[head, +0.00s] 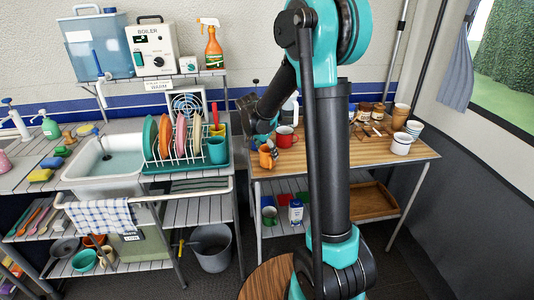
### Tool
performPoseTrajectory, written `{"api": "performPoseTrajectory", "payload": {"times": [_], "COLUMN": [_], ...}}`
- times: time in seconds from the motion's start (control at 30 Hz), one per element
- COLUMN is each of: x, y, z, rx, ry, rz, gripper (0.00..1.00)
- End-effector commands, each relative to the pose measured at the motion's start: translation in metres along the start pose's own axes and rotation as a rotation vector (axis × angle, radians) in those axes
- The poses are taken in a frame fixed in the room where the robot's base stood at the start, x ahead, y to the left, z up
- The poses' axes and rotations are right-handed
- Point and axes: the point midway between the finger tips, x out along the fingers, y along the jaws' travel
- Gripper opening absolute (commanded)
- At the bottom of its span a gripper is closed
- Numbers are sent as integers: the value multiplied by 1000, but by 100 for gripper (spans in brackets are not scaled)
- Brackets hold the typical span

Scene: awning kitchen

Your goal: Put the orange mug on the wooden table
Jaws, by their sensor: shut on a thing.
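The small orange mug (267,158) is at the left end of the wood-topped bench. My gripper (261,144) reaches down to it from above and is shut on it. The fingers are small and partly hidden, and I cannot tell whether the mug touches the bench top. The bench's wooden top (345,158) spans the middle right, partly hidden behind my arm. A round wooden table top (262,279) shows low in the middle, in front of the bench, and its visible left part is bare.
A red mug (285,137) stands close to the orange one. A white mug (401,144), stacked cups (400,114) and jars stand at the right. A dish rack (185,150) with plates and a teal cup (217,150) is at the left. A grey bucket (211,248) is on the floor.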

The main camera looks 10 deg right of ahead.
Motion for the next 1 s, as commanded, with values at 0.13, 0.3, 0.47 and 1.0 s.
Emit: {"api": "performPoseTrajectory", "payload": {"times": [0.13,0.3,0.47,1.0], "x": [7,6,8,3], "y": [0,0,0,0], "z": [3,3,4,3], "rx": [0,0,0,0], "ry": [0,0,0,0], "rz": [0,0,0,0], "gripper": [25,25,62,80]}}
